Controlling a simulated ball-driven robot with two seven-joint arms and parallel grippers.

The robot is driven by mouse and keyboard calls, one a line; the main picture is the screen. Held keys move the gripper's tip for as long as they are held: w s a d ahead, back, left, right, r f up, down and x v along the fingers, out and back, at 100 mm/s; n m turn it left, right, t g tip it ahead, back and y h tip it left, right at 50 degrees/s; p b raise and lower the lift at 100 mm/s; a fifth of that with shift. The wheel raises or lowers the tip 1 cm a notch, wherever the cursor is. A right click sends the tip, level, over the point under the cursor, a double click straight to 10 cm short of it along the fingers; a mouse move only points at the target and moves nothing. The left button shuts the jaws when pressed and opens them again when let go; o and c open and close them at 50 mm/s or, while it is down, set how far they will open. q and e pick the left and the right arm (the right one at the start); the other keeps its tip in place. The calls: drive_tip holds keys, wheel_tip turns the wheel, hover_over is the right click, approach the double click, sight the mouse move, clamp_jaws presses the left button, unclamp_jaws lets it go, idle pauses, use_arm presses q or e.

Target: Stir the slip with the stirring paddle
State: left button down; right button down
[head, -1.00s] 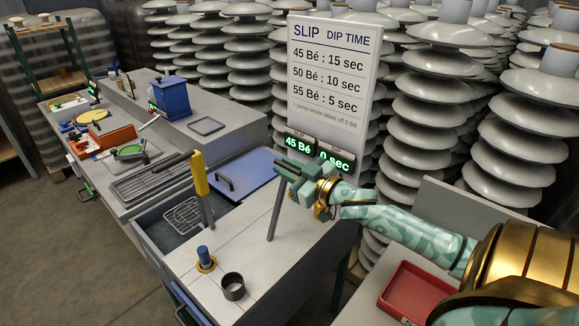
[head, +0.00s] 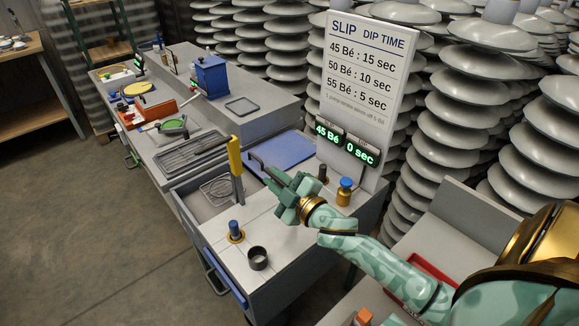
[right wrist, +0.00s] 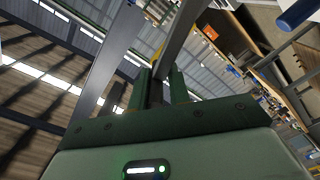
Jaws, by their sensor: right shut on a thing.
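My right gripper (head: 277,182) is over the counter beside the blue lid (head: 290,150), close to the lid's dark handle (head: 257,160). It is shut on a long grey bar (right wrist: 180,38), which looks like the stirring paddle. In the right wrist view the bar runs up and away from between the fingers (right wrist: 160,88). In the head view the gripper hides most of it. The blue lid lies flat beside an open basin (head: 200,200) with a wire rack. I cannot make out the slip itself. My left gripper is not in view.
A yellow post (head: 235,158) with a black lever stands by the basin. A blue plug (head: 234,227), dark cup (head: 258,258) and blue-capped jar (head: 344,192) stand on the counter. The sign (head: 365,70) stands behind; its displays read 45 Bé and 0 sec. Insulator stacks fill the back.

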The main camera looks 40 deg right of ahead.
drive_tip(key=shift+s+a+f+n, duration=0.1)
drive_tip(key=shift+a+f+n, duration=0.1)
drive_tip(key=shift+a+n, duration=0.25)
drive_tip(key=shift+a+f+n, duration=0.2)
drive_tip(key=shift+a+n, duration=0.05)
drive_tip(key=shift+a, duration=0.3)
drive_tip(key=c, duration=1.5)
unclamp_jaws()
drive_tip(key=shift+o, duration=0.2)
drive_tip(key=shift+s, duration=0.15)
drive_tip(key=s+d, duration=0.1)
drive_tip(key=s, duration=1.5)
drive_tip(key=shift+d, duration=0.25)
